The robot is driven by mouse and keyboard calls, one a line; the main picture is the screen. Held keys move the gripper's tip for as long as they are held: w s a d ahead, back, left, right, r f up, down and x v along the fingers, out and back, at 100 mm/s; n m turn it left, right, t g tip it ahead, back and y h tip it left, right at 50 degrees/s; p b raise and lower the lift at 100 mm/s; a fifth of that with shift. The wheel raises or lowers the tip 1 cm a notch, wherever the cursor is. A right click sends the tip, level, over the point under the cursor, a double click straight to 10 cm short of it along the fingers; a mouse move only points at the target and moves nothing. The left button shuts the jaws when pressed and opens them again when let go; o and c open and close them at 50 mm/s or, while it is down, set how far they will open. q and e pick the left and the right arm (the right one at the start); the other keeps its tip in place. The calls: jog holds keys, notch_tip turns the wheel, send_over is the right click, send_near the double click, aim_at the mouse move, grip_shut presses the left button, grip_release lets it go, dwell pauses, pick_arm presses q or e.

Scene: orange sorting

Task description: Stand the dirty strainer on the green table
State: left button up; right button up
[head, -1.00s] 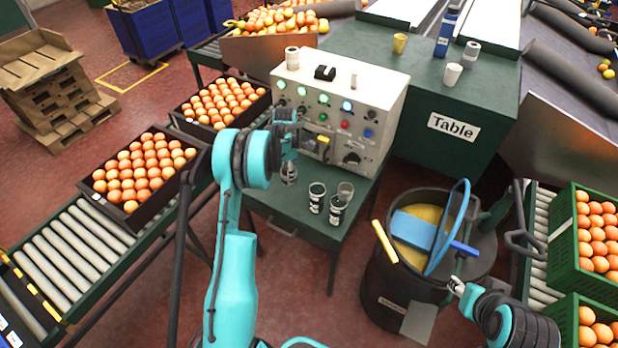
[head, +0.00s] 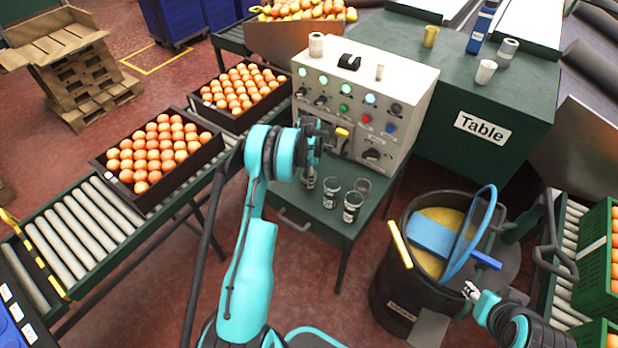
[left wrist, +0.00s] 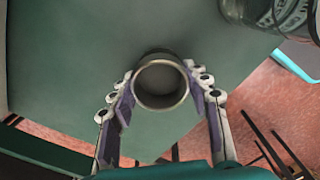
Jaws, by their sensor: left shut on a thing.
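My left gripper (head: 309,181) is shut on a small round metal piece, which looks like the strainer. In the left wrist view, its ring-shaped rim (left wrist: 183,97) sits upright between the two fingers (left wrist: 160,100), over a green surface. Whether its base touches that surface I cannot tell. In the head view this is by the front left of the small green bench (head: 333,233), and the piece is mostly hidden. The big green table (head: 440,100) marked "Table" stands behind. My right gripper (head: 472,291) is beside the dark drum; its fingers are too small to read.
A control box (head: 395,130) stands on the bench behind my left gripper. Glass cups (head: 352,205) stand just to its right. A yellow cup (head: 431,36) and a white cup (head: 485,71) stand on the big table.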

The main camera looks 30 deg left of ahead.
pick_arm(q)
jog(key=shift+r, duration=0.1)
jog(key=o, duration=1.2)
jog(key=shift+f, duration=0.2)
